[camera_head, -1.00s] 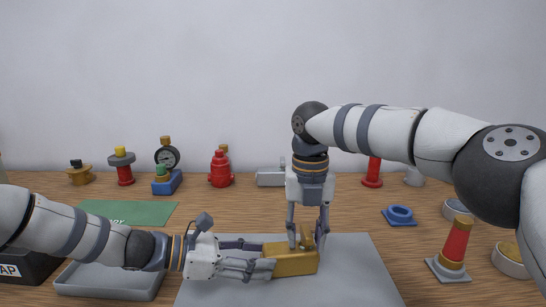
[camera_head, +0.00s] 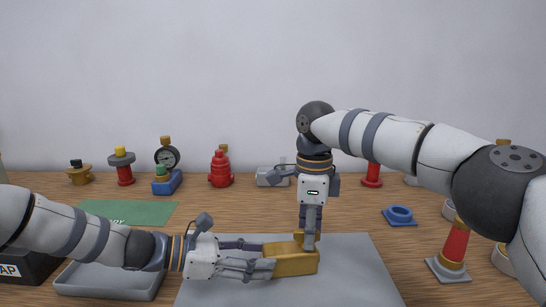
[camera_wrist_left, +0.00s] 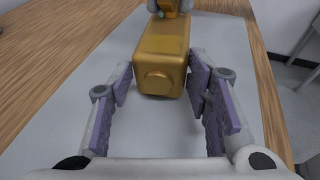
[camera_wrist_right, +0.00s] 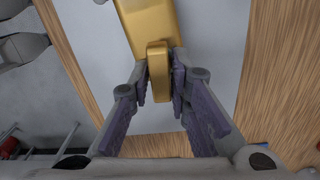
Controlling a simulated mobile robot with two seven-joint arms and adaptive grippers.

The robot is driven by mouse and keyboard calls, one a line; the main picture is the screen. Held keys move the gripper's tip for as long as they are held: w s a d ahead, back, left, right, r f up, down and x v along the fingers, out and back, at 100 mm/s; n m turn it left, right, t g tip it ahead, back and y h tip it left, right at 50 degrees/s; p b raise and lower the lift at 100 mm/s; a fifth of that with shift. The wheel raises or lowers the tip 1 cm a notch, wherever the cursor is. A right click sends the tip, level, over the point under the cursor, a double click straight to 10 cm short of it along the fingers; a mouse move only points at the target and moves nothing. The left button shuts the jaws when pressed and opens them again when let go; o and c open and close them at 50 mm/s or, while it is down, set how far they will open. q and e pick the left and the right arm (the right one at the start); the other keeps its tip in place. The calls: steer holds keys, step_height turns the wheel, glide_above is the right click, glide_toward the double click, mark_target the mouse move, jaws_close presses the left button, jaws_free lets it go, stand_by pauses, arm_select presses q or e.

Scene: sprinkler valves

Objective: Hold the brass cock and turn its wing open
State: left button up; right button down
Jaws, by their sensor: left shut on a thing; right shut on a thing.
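The brass cock (camera_head: 290,266) lies on the grey mat, its box-shaped body lengthwise across the head view. My left gripper (camera_head: 268,264) is shut on its left end from the side; in the left wrist view the body (camera_wrist_left: 162,62) sits between the fingertips. The cock's wing (camera_head: 299,238) stands up near the right end of the body. My right gripper (camera_head: 308,242) points straight down and is shut on the wing. In the right wrist view the wing (camera_wrist_right: 158,72) is between the fingers and runs nearly in line with the body. My right fingers partly hide it in the head view.
The grey mat (camera_head: 350,280) is otherwise clear. A grey tray (camera_head: 110,282) is at the left under my left arm, with a green sheet (camera_head: 130,212) behind. Several fittings line the back.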

arm_select(q)
steer(key=shift+f, duration=0.1)
arm_select(e)
steer(key=c, duration=1.6)
jaws_free()
steer(key=shift+a+n, duration=0.1)
steer(key=shift+n, duration=0.6)
step_height(320, 180, up, 7)
arm_select(q)
steer(key=o, duration=2.1)
steer(key=shift+o, duration=0.2)
